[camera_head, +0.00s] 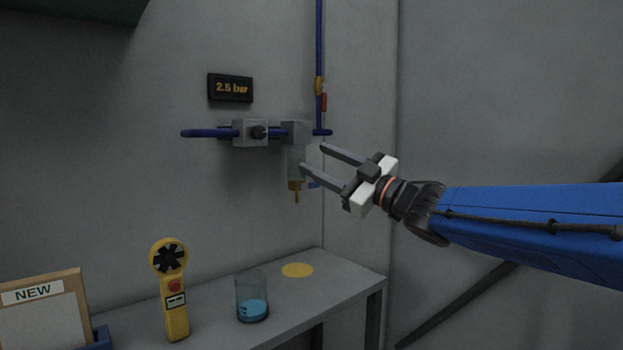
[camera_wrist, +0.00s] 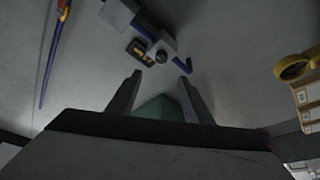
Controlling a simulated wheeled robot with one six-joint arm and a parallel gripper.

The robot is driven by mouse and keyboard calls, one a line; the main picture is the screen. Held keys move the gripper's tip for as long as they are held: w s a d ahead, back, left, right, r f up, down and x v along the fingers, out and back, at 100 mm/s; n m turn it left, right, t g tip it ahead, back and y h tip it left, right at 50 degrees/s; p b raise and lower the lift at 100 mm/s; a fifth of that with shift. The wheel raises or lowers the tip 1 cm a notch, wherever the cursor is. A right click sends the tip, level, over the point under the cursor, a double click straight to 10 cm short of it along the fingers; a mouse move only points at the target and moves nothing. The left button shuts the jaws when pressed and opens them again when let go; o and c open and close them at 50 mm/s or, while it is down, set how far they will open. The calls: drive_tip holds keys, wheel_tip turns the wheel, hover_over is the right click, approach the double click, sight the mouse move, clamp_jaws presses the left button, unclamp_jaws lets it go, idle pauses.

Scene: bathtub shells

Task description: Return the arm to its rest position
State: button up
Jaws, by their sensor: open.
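My gripper (camera_head: 313,158) is open in the head view, at the end of my blue arm, which reaches in from the right edge. Its two fingers point left toward the wall fitting. No object shows in its grasp in the head view. In the wrist view the two fingers of my gripper (camera_wrist: 160,85) stand apart, with a greenish shape between them in the picture; I cannot tell its distance. A clear filter bowl (camera_head: 296,163) with a brass drain hangs under the grey pipe fitting (camera_head: 297,131), just left of the fingers and partly close behind them.
A blue pipe (camera_head: 208,133) with a valve block (camera_head: 251,132) runs along the wall below a "2.5 bar" display (camera_head: 230,88). The grey bench (camera_head: 215,311) holds a yellow anemometer (camera_head: 171,290), a glass of blue liquid (camera_head: 252,296) and a yellow disc (camera_head: 297,270). A framed "NEW" board (camera_head: 42,318) stands left.

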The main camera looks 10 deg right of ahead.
drive_tip(key=s+d+f+m+h, duration=0.2)
drive_tip(key=d+f+m+h, duration=0.5)
drive_tip(key=d+f+h, duration=0.15)
drive_tip(key=s+d+f+m+h, duration=0.2)
drive_tip(key=d+f+m+h, duration=0.45)
drive_tip(key=d+f, duration=0.35)
drive_tip(key=s+d+f+m+g, duration=0.1)
drive_tip(key=s+f+m+g, duration=0.2)
drive_tip(key=s+f+g, duration=0.7)
drive_tip(key=s+f, duration=1.3)
drive_tip(key=s, duration=0.1)
drive_tip(key=shift+s+f+h, duration=0.15)
drive_tip(key=shift+s+h, duration=0.25)
